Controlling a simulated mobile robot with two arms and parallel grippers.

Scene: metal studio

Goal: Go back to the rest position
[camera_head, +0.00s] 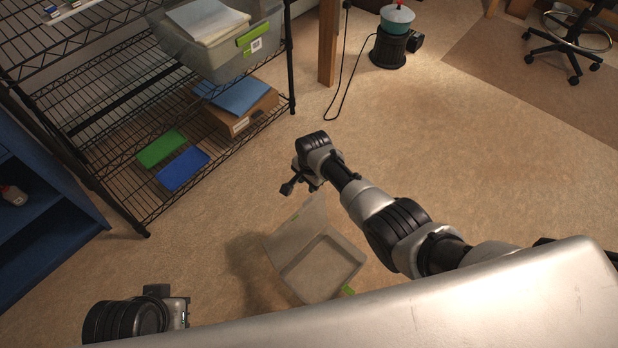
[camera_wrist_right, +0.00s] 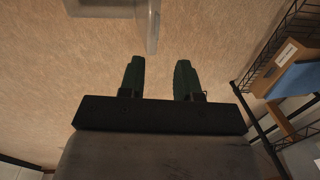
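My right gripper (camera_head: 300,186) hangs above the floor in the head view, at the end of my right arm, which comes in from the right. In the right wrist view its two dark fingers (camera_wrist_right: 159,80) stand apart with only floor between them, so it is open and empty. In the head view it is up and to the left of an open clear box. My left arm's end (camera_head: 135,318) shows at the bottom left; its fingers cannot be made out.
The clear box (camera_head: 322,270) has a raised lid and green clips. A black wire shelf (camera_head: 110,130) holds a grey bin (camera_head: 222,62), a cardboard box (camera_head: 238,112) and green and blue flat items. A blue cabinet (camera_head: 40,215) stands left. Open floor (camera_head: 470,170) lies right.

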